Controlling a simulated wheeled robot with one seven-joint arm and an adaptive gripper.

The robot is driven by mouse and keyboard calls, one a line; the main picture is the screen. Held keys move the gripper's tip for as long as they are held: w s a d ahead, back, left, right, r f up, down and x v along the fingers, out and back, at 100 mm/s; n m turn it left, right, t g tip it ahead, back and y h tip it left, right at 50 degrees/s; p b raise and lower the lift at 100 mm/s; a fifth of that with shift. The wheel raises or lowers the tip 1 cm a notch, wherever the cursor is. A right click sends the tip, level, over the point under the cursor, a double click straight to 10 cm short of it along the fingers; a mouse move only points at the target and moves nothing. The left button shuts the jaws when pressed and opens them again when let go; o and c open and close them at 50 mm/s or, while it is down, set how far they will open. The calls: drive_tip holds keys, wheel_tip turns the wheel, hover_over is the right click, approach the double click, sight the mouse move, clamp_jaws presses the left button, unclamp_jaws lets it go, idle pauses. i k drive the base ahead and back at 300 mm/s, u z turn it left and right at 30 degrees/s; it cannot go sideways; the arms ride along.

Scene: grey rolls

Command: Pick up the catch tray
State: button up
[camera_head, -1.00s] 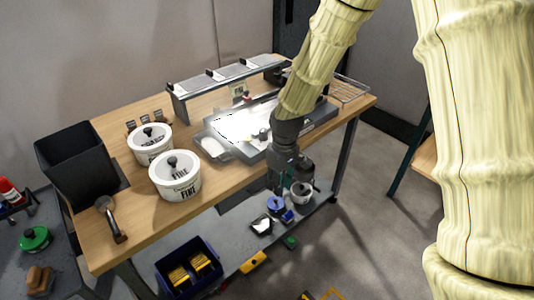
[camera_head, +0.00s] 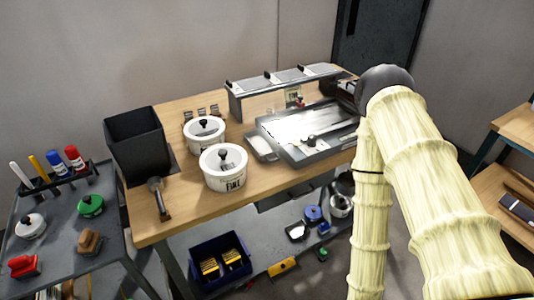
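A grey flat machine (camera_head: 316,150) with a bright, shiny top lies on the wooden table. A small pale shallow tray (camera_head: 262,148) sits at its left end, close against it; this looks like the catch tray, though no label confirms it. Nothing is touching the small tray from above. My arm rises on the right and covers the table's right end. My gripper cannot be made out; it seems hidden behind my own arm links near the machine's far right end.
Two white lidded tubs (camera_head: 222,167) (camera_head: 204,133), a black bin (camera_head: 138,142) and a scoop (camera_head: 158,199) stand left of the tray. A raised shelf (camera_head: 284,85) runs along the back. A blue crate (camera_head: 221,259) sits on the lower shelf. A grey cart (camera_head: 64,239) stands at left.

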sight(260, 145)
drive_tip(key=k, duration=0.4)
drive_tip(key=z, duration=1.2)
drive_tip(key=i, duration=0.8)
drive_tip(key=u, duration=2.05)
